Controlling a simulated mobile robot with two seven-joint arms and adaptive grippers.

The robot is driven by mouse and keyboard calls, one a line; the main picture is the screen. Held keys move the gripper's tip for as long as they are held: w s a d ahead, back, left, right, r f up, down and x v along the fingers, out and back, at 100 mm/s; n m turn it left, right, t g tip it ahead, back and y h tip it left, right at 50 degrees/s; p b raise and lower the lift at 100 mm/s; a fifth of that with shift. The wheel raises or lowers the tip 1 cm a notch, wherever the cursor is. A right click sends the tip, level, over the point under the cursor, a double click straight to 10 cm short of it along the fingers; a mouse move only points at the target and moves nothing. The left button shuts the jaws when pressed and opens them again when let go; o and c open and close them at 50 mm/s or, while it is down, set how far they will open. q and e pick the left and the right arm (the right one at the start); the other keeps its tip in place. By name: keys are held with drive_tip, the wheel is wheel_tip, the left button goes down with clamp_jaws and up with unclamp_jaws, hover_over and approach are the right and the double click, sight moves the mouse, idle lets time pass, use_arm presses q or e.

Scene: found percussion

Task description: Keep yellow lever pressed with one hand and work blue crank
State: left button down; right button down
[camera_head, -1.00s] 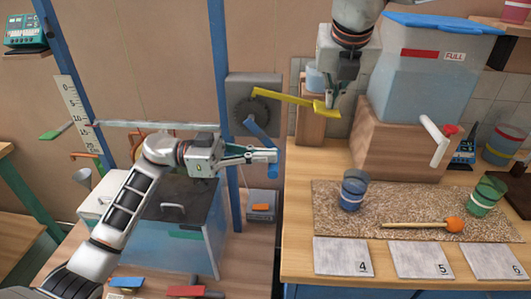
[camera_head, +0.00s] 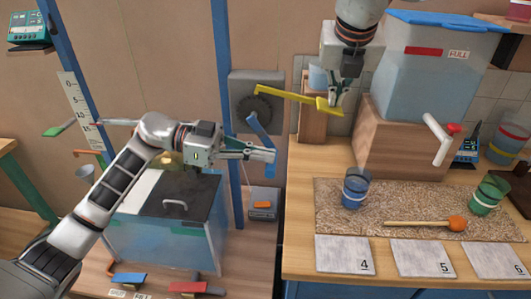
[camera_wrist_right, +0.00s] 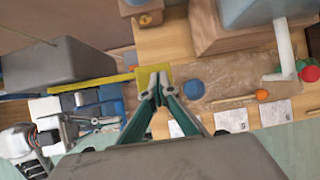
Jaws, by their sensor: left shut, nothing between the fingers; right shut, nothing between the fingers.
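The yellow lever (camera_head: 290,95) reaches right from the grey wall box and ends in a flat paddle. My right gripper (camera_head: 334,108) is shut, its tips at the paddle. In the right wrist view its fingertips (camera_wrist_right: 157,90) lie over the yellow paddle (camera_wrist_right: 150,76); whether they touch it I cannot tell. The blue crank (camera_head: 259,132) slants down and right from the box's round dark hub. My left gripper (camera_head: 272,154) is shut at the crank's lower end.
The grey box (camera_head: 270,84) is on the wall beside a blue post (camera_head: 224,100). A clear tank with a dark lid (camera_head: 180,190) stands below my left arm. Blue (camera_head: 355,188) and green (camera_head: 490,194) cups and an orange-headed mallet (camera_head: 456,223) sit on the right bench's mat.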

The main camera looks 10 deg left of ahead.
use_arm(q)
drive_tip(key=shift+a+f+y, duration=0.25)
drive_tip(key=shift+a+y, duration=0.25)
drive_tip(key=shift+y, duration=0.1)
drive_tip(key=shift+a+f+y, duration=0.25)
drive_tip(key=shift+a+y, duration=0.25)
drive_tip(key=shift+y, duration=0.1)
drive_tip(key=a+r, duration=0.6)
drive_tip(key=r, duration=0.1)
drive_tip(key=shift+a, duration=0.25)
idle(0.9)
